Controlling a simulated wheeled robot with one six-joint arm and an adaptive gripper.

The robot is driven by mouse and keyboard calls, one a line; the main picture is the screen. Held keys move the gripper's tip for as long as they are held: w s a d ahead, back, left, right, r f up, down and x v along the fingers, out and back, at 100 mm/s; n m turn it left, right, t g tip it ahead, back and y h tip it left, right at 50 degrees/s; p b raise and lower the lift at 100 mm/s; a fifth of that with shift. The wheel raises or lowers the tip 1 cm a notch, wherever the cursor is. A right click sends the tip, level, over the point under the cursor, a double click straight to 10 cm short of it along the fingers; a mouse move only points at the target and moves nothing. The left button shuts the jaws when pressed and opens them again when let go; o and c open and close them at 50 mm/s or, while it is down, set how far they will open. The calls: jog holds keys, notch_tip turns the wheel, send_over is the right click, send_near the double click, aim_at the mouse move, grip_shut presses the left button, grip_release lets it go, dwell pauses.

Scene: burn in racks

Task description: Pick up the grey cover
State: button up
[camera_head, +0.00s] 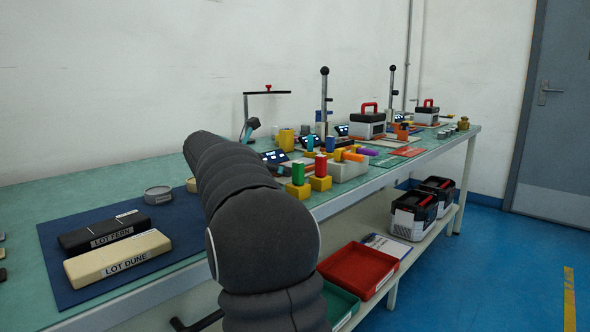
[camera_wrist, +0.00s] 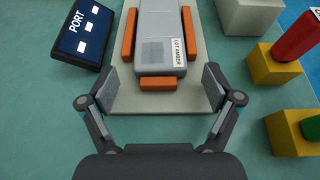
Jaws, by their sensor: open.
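A grey cover (camera_wrist: 160,40) with a white label reading LOT AMBER lies on a pale plate (camera_wrist: 128,98) in the wrist view. Orange blocks stand along its left and right sides, and another orange block (camera_wrist: 158,85) is at its near end. My gripper (camera_wrist: 162,85) is open and empty. Its two fingers are spread to the left and right of the near end of the cover, apart from it. The far end of the cover runs out of the top of the wrist view. In the head view my arm blocks much of this spot, and I cannot make out the cover there.
A screen marked PORT (camera_wrist: 84,33) stands left of the plate. Yellow blocks (camera_wrist: 272,66) with red and green cylinders stand to the right. In the head view, a black LOT FERN piece (camera_head: 103,232) and a cream LOT DUNE piece (camera_head: 118,257) lie on a blue mat (camera_head: 195,232).

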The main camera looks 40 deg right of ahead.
jog(key=shift+d+f, duration=0.2)
jog(key=shift+d, duration=0.3)
jog(key=c, duration=1.4)
jog(key=shift+o, duration=0.2)
jog(key=shift+r, duration=0.15)
jog(key=shift+r+p, duration=0.3)
jog(key=shift+r, duration=0.3)
notch_tip(320, 180, up, 3)
jog(key=shift+f+p, duration=0.2)
jog(key=shift+p, duration=0.3)
jog(key=s+d+r+p, duration=0.3)
jog(key=s+r+p, duration=0.1)
jog(key=s+r, duration=0.5)
jog(key=shift+s+d+r, duration=0.15)
jog(key=shift+s+r, duration=0.25)
jog(key=shift+s, duration=0.65)
